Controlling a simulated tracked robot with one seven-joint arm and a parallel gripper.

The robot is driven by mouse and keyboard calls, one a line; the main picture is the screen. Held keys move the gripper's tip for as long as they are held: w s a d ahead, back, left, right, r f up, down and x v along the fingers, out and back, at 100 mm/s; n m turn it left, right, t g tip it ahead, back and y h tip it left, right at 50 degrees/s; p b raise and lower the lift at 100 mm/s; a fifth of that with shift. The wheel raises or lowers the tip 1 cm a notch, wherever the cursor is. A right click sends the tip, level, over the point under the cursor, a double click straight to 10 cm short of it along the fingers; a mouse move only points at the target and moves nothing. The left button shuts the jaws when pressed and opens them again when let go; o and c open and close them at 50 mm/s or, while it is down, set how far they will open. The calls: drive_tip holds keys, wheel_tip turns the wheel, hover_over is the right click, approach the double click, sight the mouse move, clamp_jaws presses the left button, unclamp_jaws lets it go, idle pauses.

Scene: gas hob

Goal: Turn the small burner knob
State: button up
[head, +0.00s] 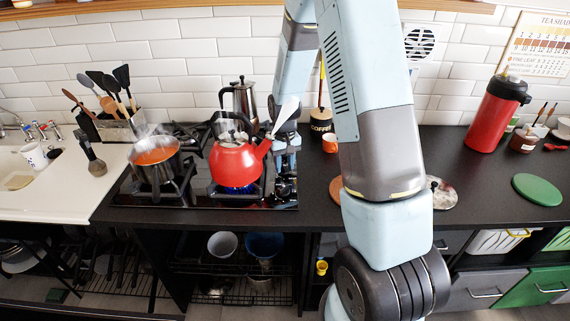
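The gas hob (128,199) is a black panel set in the counter at the left of the head view. A red kettle (236,163) stands on its right front burner, with a blue flame beneath. A steel pot (158,176) of steaming orange-red food stands on the left front burner. My gripper (285,188) is low at the hob's right end, just right of the kettle. Its fingers are small and dark against the black surface, so I cannot tell whether they are open or touch anything. I cannot make out the small burner knob; the gripper may hide it.
A moka pot (240,103) stands behind the kettle. A utensil holder (120,126) and the white sink (45,190) are at left. A red flask (494,114) and a green disc (538,189) are at right. Counter between my arm and the flask is mostly clear.

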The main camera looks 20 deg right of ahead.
drive_tip(key=shift+r, duration=3.95)
